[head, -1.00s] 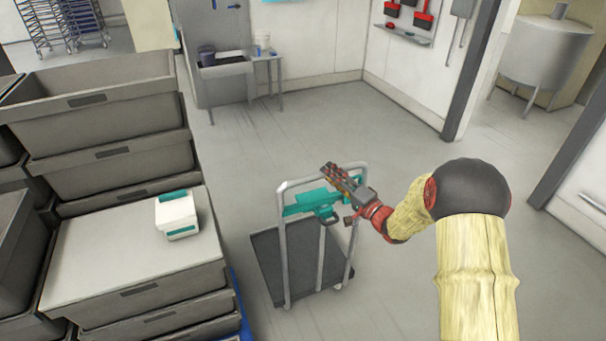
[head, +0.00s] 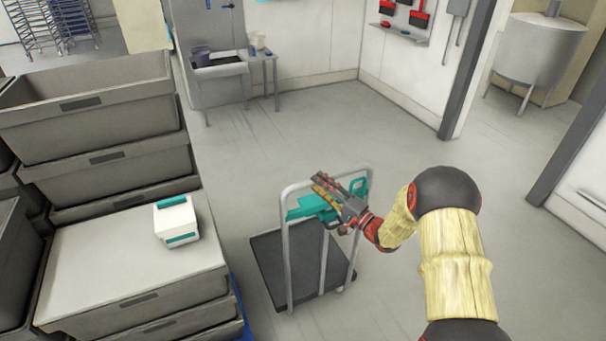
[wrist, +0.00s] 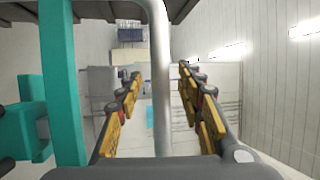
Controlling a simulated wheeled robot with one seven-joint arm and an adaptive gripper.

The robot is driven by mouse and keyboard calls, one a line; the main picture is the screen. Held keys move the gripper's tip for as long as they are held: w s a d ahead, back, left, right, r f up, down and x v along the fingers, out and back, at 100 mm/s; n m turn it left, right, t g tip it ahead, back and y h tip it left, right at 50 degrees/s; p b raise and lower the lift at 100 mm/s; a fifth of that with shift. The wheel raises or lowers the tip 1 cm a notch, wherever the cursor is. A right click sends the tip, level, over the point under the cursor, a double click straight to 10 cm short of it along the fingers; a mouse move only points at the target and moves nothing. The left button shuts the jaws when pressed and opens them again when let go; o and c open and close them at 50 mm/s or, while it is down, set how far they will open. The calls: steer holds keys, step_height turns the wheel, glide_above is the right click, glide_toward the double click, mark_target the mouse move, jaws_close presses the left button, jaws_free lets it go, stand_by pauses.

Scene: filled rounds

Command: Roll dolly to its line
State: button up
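The dolly stands on the floor ahead, with a dark flat deck (head: 267,254) and an upright silver tube handle (head: 288,265). A teal holder or device (head: 315,207) is fixed across the upper part of the handle; it also shows at the left in the wrist view (wrist: 62,85). I cannot make out a floor line.
Stacked grey crates (head: 100,130) fill the left side, with a white and teal box (head: 177,221) on a lidded stack (head: 90,260). A sink (head: 220,70) and small table (head: 265,58) stand at the back. The floor (head: 400,150) behind and right of the dolly is clear.

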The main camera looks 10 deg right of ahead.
steer(key=b+x, duration=0.1)
steer(key=x, duration=0.6)
steer(key=shift+c, duration=0.7)
steer(key=shift+s, duration=0.1)
steer(key=c, duration=0.8)
steer(key=shift+f, duration=0.1)
jaws_close()
steer(key=shift+f, duration=0.1)
